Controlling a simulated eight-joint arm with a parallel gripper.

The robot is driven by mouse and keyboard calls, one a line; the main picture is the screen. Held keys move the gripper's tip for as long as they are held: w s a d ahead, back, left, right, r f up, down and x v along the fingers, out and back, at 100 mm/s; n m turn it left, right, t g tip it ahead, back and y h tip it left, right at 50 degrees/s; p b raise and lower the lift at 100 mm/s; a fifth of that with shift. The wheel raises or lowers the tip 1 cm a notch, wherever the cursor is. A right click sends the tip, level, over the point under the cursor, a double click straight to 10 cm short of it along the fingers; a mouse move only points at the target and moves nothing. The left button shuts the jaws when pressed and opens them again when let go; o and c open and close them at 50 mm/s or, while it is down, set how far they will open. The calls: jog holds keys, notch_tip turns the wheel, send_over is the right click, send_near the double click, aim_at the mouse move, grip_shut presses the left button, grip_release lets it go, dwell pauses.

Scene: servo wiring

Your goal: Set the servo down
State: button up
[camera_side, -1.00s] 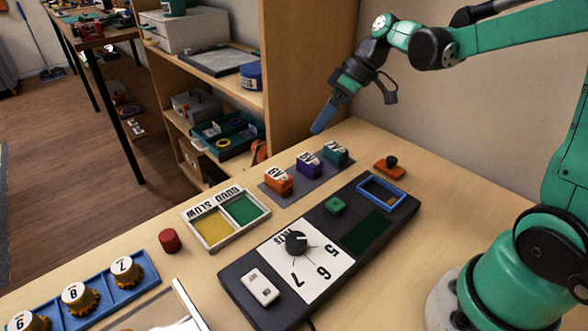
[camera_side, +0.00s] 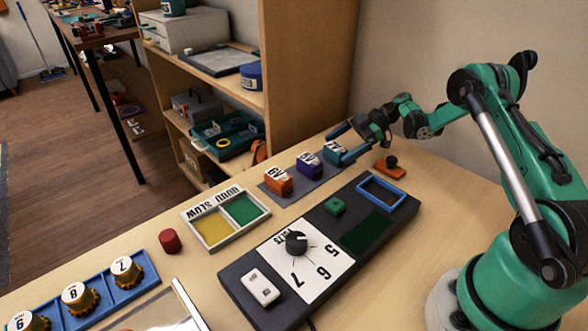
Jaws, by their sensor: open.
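Three servos stand in a row on a dark grey mat (camera_side: 290,193): an orange servo (camera_side: 279,182), a purple servo (camera_side: 309,167) and a teal servo (camera_side: 335,154), each with a white label on top. My gripper (camera_side: 348,143) is open, low over the right end of the row. Its blue fingers are spread, one behind the teal servo and one at its right front side. Whether a finger touches the teal servo I cannot tell.
A black test board (camera_side: 235,280) with a dial (camera_side: 296,243) and a blue-framed recess (camera_side: 381,192) lies in front. An orange piece with a black knob (camera_side: 390,167) is right of my gripper. A two-part tray (camera_side: 226,217), red cylinder (camera_side: 169,241) and blue gear rack (camera_side: 100,290) are left.

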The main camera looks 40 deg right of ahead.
jog(key=shift+x, duration=1)
jog(key=c, duration=1.2)
jog(key=shift+r, duration=0.2)
